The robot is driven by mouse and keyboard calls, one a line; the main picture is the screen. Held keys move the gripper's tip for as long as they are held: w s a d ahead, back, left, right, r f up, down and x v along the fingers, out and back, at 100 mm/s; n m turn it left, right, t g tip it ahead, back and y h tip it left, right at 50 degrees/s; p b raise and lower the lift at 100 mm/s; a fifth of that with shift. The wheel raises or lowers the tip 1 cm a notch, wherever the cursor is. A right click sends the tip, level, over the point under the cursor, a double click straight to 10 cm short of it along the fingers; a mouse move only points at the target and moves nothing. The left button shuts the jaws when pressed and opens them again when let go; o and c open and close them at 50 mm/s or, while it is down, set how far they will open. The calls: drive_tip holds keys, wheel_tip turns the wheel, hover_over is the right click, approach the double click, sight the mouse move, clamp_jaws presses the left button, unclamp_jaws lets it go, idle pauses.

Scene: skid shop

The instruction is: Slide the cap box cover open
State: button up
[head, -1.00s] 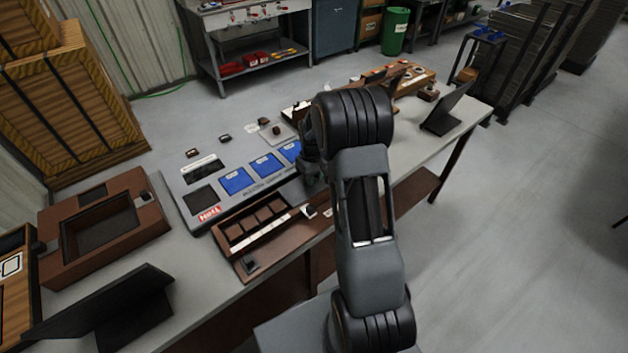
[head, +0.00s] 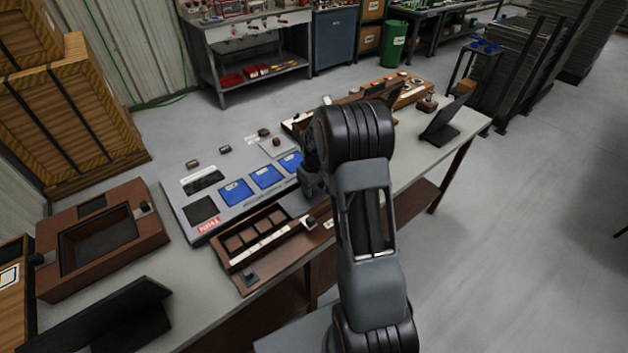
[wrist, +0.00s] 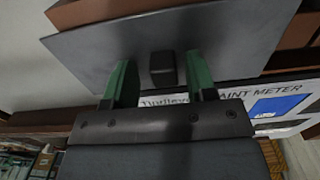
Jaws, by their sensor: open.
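In the wrist view a flat dark grey plate (wrist: 225,45), which looks like the cap box cover, lies over brown box edges. A small black knob (wrist: 162,68) stands on it. My gripper (wrist: 159,66) is open, with one green finger on each side of the knob. Gaps show between knob and fingers, so I see no grip on it.
A grey panel with blue squares (head: 235,193) lies on the bench, beside a brown compartment tray (head: 222,252). A brown frame box (head: 150,232) is at the left. A dark stand (head: 447,122) is at the right end. Open floor lies right of the bench.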

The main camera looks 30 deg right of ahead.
sight(315, 198)
wheel_tip(315, 198, up, 14)
drive_tip(key=shift+f+b, duration=0.15)
drive_tip(key=shift+b, duration=0.25)
idle(0.6)
drive_tip(key=s+a+r+m+t, duration=0.1)
drive_tip(key=s+a+r+t, duration=0.1)
drive_tip(key=s+a, duration=0.4)
drive_tip(key=s+a+r+m+t, duration=0.1)
drive_tip(key=s+a, duration=0.5)
drive_tip(key=s, duration=0.8)
drive_tip(key=shift+s+a+r+t, duration=0.2)
drive_tip(key=shift+r+t, duration=0.2)
drive_tip(key=shift+t, duration=0.1)
